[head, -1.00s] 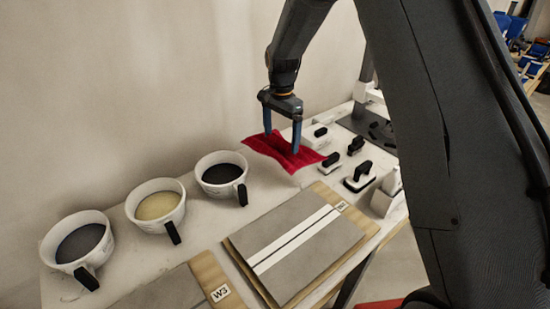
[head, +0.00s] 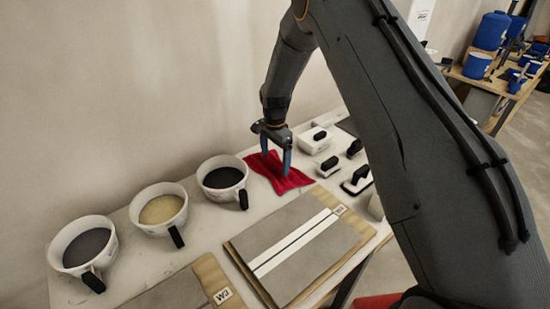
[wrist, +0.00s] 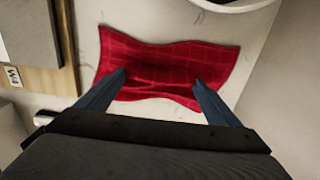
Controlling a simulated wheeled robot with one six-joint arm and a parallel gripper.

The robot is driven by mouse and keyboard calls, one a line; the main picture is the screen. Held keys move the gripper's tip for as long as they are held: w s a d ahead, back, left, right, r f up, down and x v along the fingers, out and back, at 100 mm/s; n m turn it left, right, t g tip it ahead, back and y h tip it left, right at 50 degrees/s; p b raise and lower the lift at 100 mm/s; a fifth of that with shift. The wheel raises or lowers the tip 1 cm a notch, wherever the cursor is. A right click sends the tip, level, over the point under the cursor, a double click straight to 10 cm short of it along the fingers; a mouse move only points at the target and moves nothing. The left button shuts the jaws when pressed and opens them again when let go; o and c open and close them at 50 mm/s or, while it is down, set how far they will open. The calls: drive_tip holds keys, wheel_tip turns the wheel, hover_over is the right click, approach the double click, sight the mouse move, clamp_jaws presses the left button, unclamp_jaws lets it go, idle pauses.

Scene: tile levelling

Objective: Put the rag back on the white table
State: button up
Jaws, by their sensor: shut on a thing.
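The red rag (head: 281,183) is spread out at the white table (head: 262,212), right of the dark-filled pot. My gripper (head: 275,166) reaches down to it, with blue fingers set wide apart and shut on the rag. In the wrist view the rag (wrist: 170,55) lies wide and wavy, with a fold between the fingertips (wrist: 160,77). The rag is at or very near the tabletop; I cannot tell whether all of it touches.
Three white pots with black handles, holding dark (head: 222,178), cream (head: 160,209) and grey (head: 88,246) fill, stand left along the wall. A grey tile panel (head: 300,240) lies in front. Several black-handled tools (head: 357,178) sit to the right.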

sight(275, 161)
drive_tip(key=shift+f, duration=0.15)
drive_tip(key=o, duration=1.2)
wheel_tip(275, 161, up, 12)
drive_tip(key=f+b, duration=0.1)
drive_tip(key=b, duration=0.3)
drive_tip(key=s+d+r+n, duration=0.1)
drive_tip(key=s+d+n, duration=0.2)
drive_tip(key=s, duration=0.7)
drive_tip(key=s+d+r+n+t, duration=0.1)
drive_tip(key=s+d+n, duration=0.3)
drive_tip(key=s, duration=0.6)
drive_tip(key=s+d+r+n, duration=0.2)
drive_tip(key=s+d+n, duration=0.2)
drive_tip(key=s, duration=0.6)
drive_tip(key=shift+s+d, duration=0.15)
drive_tip(key=shift+d, duration=0.55)
drive_tip(key=shift+s+d, duration=0.15)
drive_tip(key=shift+d, duration=0.55)
